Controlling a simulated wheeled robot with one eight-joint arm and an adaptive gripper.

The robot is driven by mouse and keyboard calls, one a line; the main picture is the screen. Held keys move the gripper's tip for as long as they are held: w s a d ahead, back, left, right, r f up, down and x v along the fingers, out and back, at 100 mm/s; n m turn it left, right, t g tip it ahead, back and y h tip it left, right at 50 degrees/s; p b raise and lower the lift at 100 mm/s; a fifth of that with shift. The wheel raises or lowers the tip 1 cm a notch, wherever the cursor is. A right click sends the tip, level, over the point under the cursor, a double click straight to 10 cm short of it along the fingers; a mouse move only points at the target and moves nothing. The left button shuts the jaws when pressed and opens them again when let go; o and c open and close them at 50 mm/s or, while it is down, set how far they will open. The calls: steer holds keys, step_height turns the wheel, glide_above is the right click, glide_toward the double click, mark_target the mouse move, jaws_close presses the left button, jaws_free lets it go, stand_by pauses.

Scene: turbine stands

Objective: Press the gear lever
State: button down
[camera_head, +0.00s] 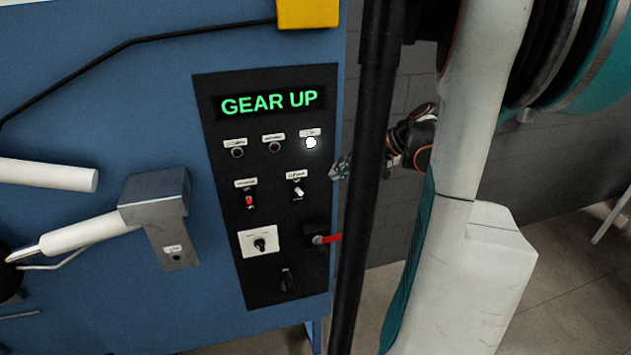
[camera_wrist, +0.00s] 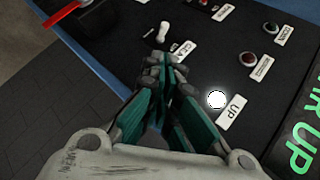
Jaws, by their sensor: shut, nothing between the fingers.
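The gear lever (camera_head: 298,192) is a small white toggle on the black control panel (camera_head: 225,120), below the label that reads GEAR in the wrist view. It also shows in the wrist view (camera_wrist: 164,30), just beyond my fingertips. My gripper (camera_head: 340,169) is at the panel's right edge in the head view, partly hidden by a dark post. In the wrist view my gripper (camera_wrist: 160,64) has its green-padded fingers together, empty, pointing toward the lever. A small gap seems to lie between fingertips and lever; contact cannot be told surely.
The display (camera_head: 269,103) reads GEAR UP in green. A white lamp (camera_head: 311,142) labelled UP is lit. A red handle (camera_head: 328,239), a red switch (camera_head: 249,202) and dark knobs sit lower on the panel.

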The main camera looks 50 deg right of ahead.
mark_target(299, 192)
steer(key=x, duration=1)
steer(key=shift+p, duration=0.3)
steer(key=shift+s+a+f+n+t+h+b, duration=0.2)
steer(key=shift+t+b, duration=0.35)
steer(key=shift+b, duration=0.6)
steer(key=shift+s+a+f+n+t+h+b, duration=0.1)
steer(key=shift+s+f+n+t+h+b, duration=0.15)
steer(key=shift+t+b, duration=0.6)
steer(key=b, duration=0.2)
steer(key=f+n+t+b, duration=0.1)
steer(key=b, duration=0.1)
steer(key=shift+s+a+f+h+b, duration=0.1)
steer(key=shift+s+h+b, duration=0.15)
steer(key=shift+b, duration=0.1)
steer(key=shift+s+a+f+n+t+b, duration=0.1)
steer(key=shift+f+n+t+b, duration=0.35)
steer(key=shift+t+b, duration=0.85)
steer(key=shift+f+b, duration=0.1)
steer(key=shift+b, duration=0.6)
steer(key=shift+g, duration=0.3)
